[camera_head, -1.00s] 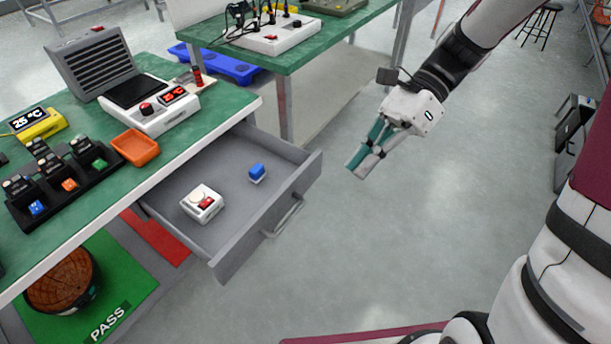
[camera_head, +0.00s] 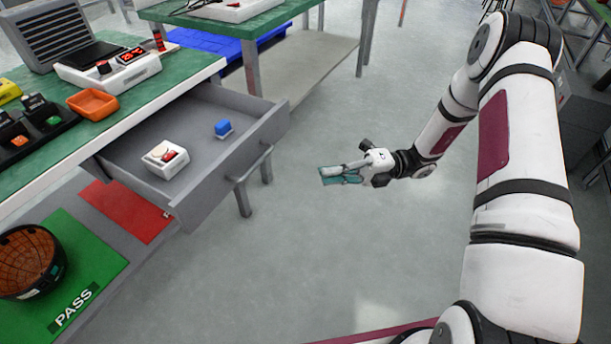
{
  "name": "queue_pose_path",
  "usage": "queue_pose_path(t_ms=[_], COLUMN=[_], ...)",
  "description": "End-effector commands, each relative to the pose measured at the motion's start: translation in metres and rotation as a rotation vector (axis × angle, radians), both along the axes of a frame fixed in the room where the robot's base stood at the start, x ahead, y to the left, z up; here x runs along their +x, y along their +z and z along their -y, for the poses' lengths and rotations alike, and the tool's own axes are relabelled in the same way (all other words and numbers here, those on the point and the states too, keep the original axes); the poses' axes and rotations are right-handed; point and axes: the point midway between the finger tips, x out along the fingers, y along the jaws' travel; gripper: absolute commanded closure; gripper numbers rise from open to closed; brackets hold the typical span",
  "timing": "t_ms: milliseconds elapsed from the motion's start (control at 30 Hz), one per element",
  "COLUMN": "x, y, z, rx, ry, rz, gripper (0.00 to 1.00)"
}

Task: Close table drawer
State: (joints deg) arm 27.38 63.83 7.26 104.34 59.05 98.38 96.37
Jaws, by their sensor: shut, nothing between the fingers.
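The grey table drawer (camera_head: 203,195) is pulled out from under the green-topped table (camera_head: 140,98). Its front has a bar handle (camera_head: 252,165) facing right. My gripper (camera_head: 322,176) is shut and empty. It is in the air to the right of the drawer front, pointing left towards it, with a clear gap between fingertips and handle.
On the table are an orange tray (camera_head: 93,103), a white device with a red display (camera_head: 108,70) and black holders (camera_head: 35,130). Below are a green PASS mat (camera_head: 85,270), a red mat (camera_head: 125,210) and a round basket (camera_head: 30,262). Another green table stands behind. The floor right of the drawer is clear.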

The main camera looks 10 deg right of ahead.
Motion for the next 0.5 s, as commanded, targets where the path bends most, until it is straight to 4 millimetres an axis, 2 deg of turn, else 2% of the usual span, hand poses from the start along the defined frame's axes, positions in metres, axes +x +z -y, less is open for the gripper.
queue_pose_path(t_ms=[500], x=[-0.015], y=[0.011], z=[-0.094], rx=[-0.002], ry=[0.006], rz=[0.002], gripper=[1.0])
